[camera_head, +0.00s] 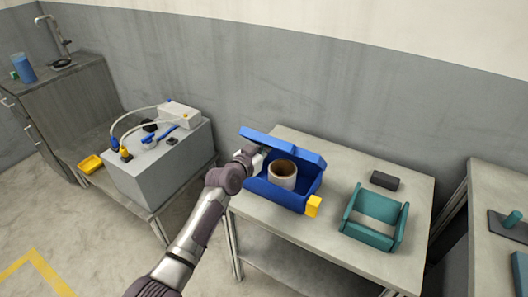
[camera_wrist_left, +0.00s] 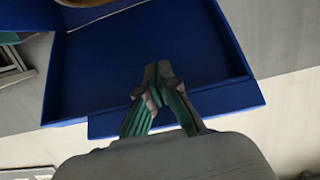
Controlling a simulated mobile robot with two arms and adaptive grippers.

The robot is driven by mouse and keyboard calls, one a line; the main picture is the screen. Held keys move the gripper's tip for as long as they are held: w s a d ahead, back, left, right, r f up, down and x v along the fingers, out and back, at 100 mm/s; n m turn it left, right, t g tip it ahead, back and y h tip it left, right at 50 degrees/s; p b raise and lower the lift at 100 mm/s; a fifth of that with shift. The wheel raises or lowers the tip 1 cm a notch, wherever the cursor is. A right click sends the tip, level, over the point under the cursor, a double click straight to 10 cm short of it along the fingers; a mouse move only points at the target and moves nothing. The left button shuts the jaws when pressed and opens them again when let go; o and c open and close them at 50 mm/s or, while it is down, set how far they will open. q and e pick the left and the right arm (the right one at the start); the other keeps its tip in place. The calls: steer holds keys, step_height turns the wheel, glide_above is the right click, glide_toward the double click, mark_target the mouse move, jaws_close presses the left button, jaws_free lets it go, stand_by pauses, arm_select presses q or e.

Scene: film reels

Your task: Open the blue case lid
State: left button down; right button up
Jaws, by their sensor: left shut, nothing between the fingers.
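The blue case (camera_head: 270,191) stands on the middle table with a yellow latch (camera_head: 313,206) at its front right corner. Its blue lid (camera_head: 290,147) is raised along the back, so the inside is open to view. A pale, round, hollow roll (camera_head: 282,174) sits inside. My left gripper (camera_head: 264,151) is at the left end of the lid, and its fingertips are partly hidden there. In the left wrist view the gripper (camera_wrist_left: 158,72) is shut and empty in front of a blue panel with a rim (camera_wrist_left: 100,75). Whether the fingers touch it is unclear. My right gripper is not seen.
A teal open holder (camera_head: 370,230) and a dark block (camera_head: 384,180) are on the same table, right of the case. A grey box (camera_head: 165,165) with hoses stands on the left bench beside a yellow tray (camera_head: 91,164). The wall is close behind the table.

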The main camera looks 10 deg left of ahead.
arm_select(q)
steer(key=shift+w+d+r+b, duration=0.2)
steer(key=shift+w, duration=0.35)
steer(key=shift+w+d+r+b, duration=0.15)
steer(key=shift+w+d+r, duration=0.1)
steer(key=shift+w, duration=0.25)
steer(key=shift+w+d+r+b, duration=0.15)
steer(key=shift+w+r+b, duration=0.05)
steer(key=shift+w, duration=0.35)
steer(key=b+x, duration=0.3)
steer(key=shift+w+r, duration=0.1)
steer(key=shift+r, duration=0.2)
steer(key=shift+w+d+r+b, duration=0.1)
steer(key=shift+w+d+b, duration=0.1)
steer(key=shift+w+b, duration=0.25)
steer(key=shift+r, duration=0.15)
